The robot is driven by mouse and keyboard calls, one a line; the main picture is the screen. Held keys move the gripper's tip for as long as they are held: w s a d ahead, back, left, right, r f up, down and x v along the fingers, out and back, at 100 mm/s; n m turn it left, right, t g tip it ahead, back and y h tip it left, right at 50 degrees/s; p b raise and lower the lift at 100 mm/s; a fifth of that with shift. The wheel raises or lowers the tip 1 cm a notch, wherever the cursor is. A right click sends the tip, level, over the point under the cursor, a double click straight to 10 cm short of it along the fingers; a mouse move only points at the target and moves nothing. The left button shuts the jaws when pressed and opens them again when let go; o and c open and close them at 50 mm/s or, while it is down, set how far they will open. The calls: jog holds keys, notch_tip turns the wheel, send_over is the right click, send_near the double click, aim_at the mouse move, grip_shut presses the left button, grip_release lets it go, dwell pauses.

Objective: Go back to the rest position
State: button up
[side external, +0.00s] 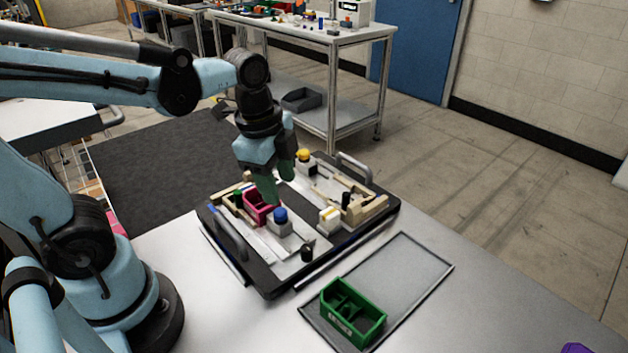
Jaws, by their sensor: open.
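My gripper (285,187) has green fingers and points down above the back left part of a black pallet (277,284). It is open, and I see nothing between its fingers. It hangs close to a pink bin (258,206) in this view; whether it touches the bin I cannot tell. A grey block with a blue knob (280,219) stands just in front of the fingers. A block with a yellow knob (304,155) stands behind them to the right.
The pallet has raised grey handles (230,240) and beige fixtures (372,206). A green bin (352,313) sits on a grey tray (415,262) at the front. The table right of the tray is mostly clear. A workbench (300,38) stands behind.

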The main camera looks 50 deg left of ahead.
jog(key=n+t, duration=0.1)
jog(key=n, duration=0.1)
jog(key=n+t, duration=0.1)
jog(key=n, duration=0.1)
jog(key=shift+s+a+r+n, duration=0.1)
jog(key=shift+a+r+n, duration=0.1)
jog(key=shift+n, duration=0.2)
jog(key=shift+n+t, duration=0.4)
jog(key=shift+n, duration=0.8)
jog(key=n, duration=0.2)
jog(key=n+t, duration=0.1)
jog(key=n, duration=0.1)
jog(key=n+t, duration=0.1)
jog(key=shift+a+r+n, duration=0.25)
jog(key=shift+r+n, duration=0.05)
jog(key=shift+n, duration=0.1)
